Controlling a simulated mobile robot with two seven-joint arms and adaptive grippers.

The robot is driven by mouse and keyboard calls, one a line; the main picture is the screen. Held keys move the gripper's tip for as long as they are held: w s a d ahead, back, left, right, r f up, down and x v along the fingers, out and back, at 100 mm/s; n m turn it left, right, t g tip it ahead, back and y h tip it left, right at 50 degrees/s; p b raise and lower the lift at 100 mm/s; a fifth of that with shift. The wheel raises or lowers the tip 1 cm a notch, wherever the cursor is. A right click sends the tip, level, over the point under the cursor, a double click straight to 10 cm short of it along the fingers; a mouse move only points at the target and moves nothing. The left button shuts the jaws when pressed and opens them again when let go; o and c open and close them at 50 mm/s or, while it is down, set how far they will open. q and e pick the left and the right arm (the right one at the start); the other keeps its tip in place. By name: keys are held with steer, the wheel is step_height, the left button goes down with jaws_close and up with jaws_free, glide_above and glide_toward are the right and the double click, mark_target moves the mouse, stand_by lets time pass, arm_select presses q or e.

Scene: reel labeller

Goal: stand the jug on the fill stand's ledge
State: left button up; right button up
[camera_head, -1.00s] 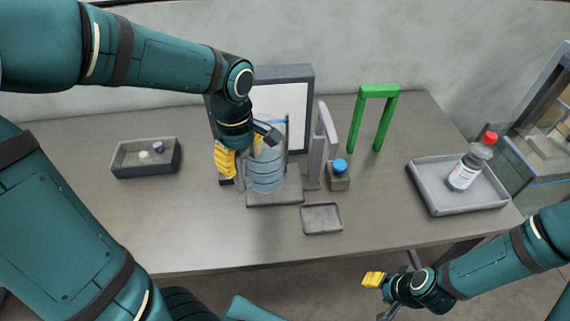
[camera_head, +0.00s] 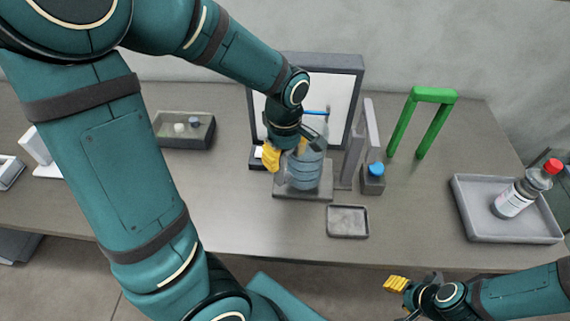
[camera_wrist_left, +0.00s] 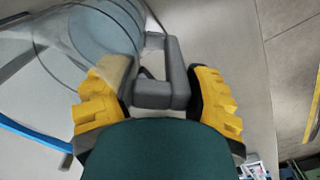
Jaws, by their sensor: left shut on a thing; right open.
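The jug (camera_head: 307,168) is clear, blue-tinted and ribbed, and looks upright over the grey ledge (camera_head: 303,195) of the fill stand. I cannot tell whether its base touches the ledge. The stand has a pale back panel in a dark frame (camera_head: 345,62) and a blue bar (camera_head: 315,112) above the jug. My left gripper (camera_head: 287,155) is shut on the jug's dark grey handle (camera_wrist_left: 152,94), with yellow fingers on both sides in the left wrist view. The jug's body (camera_wrist_left: 95,25) lies beyond it at upper left. My right gripper (camera_head: 401,300) is open and empty past the table's front edge.
A grey post (camera_head: 355,145) and a small blue-capped block (camera_head: 373,181) stand right of the jug. A small tray (camera_head: 347,235) lies in front. A green arch (camera_head: 433,96), a tray (camera_head: 475,228) with a red-capped bottle (camera_head: 515,195), and a dark bin (camera_head: 198,140) flank it.

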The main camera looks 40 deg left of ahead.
arm_select(q)
steer(key=shift+w+f, duration=0.1)
steer(key=shift+f, duration=1.4)
steer(key=shift+b, duration=0.3)
steer(key=shift+f, duration=0.1)
steer(key=o, duration=1.3)
steer(key=shift+o, duration=0.2)
steer(key=shift+r, duration=0.2)
step_height(320, 180, up, 12)
steer(key=p, duration=0.2)
steer(key=shift+p, duration=0.4)
